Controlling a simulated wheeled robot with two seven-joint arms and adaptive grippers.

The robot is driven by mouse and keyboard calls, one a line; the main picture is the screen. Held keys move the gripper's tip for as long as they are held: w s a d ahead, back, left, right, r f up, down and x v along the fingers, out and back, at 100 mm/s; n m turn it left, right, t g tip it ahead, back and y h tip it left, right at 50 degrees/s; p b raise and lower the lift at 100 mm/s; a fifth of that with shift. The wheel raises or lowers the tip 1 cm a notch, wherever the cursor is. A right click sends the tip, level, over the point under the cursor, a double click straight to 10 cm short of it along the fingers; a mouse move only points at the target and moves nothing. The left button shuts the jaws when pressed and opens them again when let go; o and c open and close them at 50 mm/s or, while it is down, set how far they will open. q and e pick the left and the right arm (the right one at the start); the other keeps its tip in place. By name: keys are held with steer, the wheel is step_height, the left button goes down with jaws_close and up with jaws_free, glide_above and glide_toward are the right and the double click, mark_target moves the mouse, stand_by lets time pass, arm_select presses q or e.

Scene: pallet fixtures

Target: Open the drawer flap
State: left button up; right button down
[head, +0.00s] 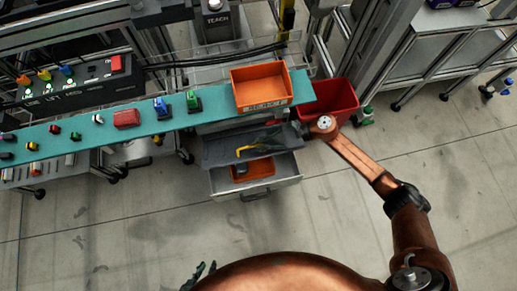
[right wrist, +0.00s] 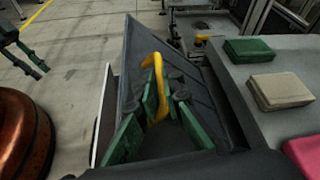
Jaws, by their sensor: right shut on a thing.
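The dark grey flap (head: 222,149) has a yellow handle (head: 244,151). It sits above the back of a grey drawer (head: 287,184), whose front part shows uncovered. In the right wrist view the flap (right wrist: 136,75) looks tilted, and the yellow handle (right wrist: 158,70) stands between green fingers. My right gripper (head: 262,143) is shut on this handle; the bench edge and my arm hide part of it. My left gripper (head: 200,272) is low in the head view, away from the drawer, with its fingers apart. It also shows in the right wrist view (right wrist: 32,58).
An orange bin (head: 260,85) stands on the teal bench (head: 70,145) above the drawer. An orange tray (head: 255,171) lies in the drawer. The floor in front is clear.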

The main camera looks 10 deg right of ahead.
steer(key=shift+w+d+r+b, duration=0.15)
steer(key=shift+w+r, duration=0.15)
steer(key=shift+w, duration=0.2)
steer(key=shift+w+a+r+b, duration=0.15)
steer(key=shift+w+r, duration=0.15)
steer(key=shift+w, duration=0.25)
steer(key=shift+w+d+r+b, duration=0.15)
steer(key=shift+w+r, duration=0.15)
steer(key=shift+w, duration=0.2)
steer(key=c, duration=2.4)
jaws_free()
steer(key=shift+o, duration=0.4)
steer(key=shift+s, duration=0.1)
steer(key=v, duration=1.1)
steer(key=shift+d+r, duration=0.2)
steer(key=shift+d, duration=0.15)
